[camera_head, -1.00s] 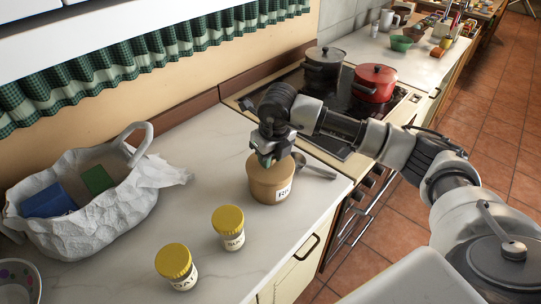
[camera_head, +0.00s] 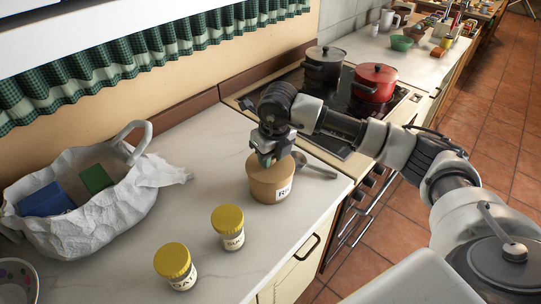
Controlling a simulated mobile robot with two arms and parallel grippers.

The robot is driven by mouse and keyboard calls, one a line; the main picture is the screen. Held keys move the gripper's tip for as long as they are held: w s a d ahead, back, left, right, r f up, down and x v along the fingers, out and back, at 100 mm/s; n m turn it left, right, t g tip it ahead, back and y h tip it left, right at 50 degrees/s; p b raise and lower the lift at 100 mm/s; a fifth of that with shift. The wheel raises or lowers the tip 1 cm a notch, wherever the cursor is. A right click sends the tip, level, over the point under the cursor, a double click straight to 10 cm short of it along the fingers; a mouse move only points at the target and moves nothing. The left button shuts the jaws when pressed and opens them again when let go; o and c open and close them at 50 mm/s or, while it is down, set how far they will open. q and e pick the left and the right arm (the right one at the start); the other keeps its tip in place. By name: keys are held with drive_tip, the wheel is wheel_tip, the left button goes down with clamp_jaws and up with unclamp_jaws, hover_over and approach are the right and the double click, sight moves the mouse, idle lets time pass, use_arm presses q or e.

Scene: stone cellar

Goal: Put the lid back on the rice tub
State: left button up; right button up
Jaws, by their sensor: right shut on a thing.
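The rice tub (camera_head: 272,185) is a tan, round container with a white label that starts with "R". It stands upright on the pale counter, near the stove. My right gripper (camera_head: 268,161) is directly over its top, pointing down, with its fingertips at the tan lid (camera_head: 284,164). The gripper is shut on the lid, which sits at the tub's mouth. The fingers hide part of the lid, and I cannot tell whether it is fully seated. My left gripper is not in view.
Two yellow-capped jars (camera_head: 228,227) (camera_head: 175,266) stand in front of the tub. A metal spoon (camera_head: 318,171) lies behind it. A white bag (camera_head: 95,215) with boxes is at left. A black pot (camera_head: 323,68) and red pot (camera_head: 375,82) sit on the stove.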

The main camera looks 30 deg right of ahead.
drive_tip(key=o, duration=1.5)
drive_tip(key=shift+c, duration=0.2)
drive_tip(key=shift+r+p, duration=1.95)
drive_tip(key=shift+r, duration=1.6)
drive_tip(key=shift+c, duration=0.2)
clamp_jaws()
